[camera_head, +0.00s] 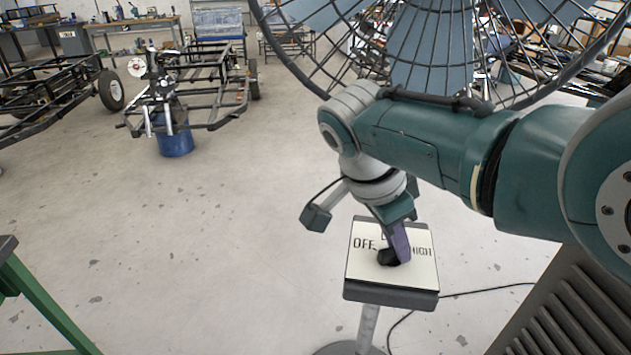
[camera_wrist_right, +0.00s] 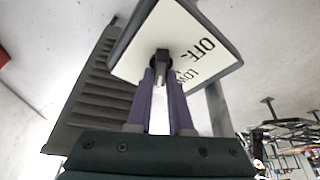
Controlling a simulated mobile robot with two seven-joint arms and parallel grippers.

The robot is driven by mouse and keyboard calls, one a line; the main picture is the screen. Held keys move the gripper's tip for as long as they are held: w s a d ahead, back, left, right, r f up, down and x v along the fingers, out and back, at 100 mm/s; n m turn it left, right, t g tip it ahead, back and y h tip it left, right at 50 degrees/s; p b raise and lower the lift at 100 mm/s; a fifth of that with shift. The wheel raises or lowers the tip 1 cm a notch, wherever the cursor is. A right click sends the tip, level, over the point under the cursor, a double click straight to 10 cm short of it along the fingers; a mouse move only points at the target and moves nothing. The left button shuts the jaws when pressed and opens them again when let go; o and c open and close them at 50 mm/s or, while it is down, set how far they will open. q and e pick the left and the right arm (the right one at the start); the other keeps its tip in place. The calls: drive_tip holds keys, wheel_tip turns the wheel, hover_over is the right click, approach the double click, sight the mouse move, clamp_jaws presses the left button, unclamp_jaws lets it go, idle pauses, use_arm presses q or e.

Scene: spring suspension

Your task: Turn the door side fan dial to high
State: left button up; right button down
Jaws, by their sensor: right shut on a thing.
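The fan dial is a small black knob (camera_head: 387,258) on a cream control panel (camera_head: 362,266) with a dark edge, set on a grey post. The panel reads OFF at the left and HIGH at the right, with a label between them mostly hidden by my gripper. My right gripper (camera_head: 399,247) reaches down to the panel, its purple fingers shut on the knob. In the right wrist view the knob (camera_wrist_right: 162,60) sits between the fingertips (camera_wrist_right: 161,76), and OFF and LOW show beside it. I cannot tell where the dial points. My left gripper is out of view.
A large caged fan (camera_head: 430,50) stands behind my right arm. A black cable (camera_head: 470,293) runs over the floor right of the post. A green frame (camera_head: 40,305) is at the lower left. Vehicle frames (camera_head: 205,85) stand far back. The floor between is clear.

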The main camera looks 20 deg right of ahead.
idle(0.3)
drive_tip(key=c, duration=0.8)
unclamp_jaws()
drive_tip(key=p+v, duration=0.3)
drive_tip(key=v, duration=0.7)
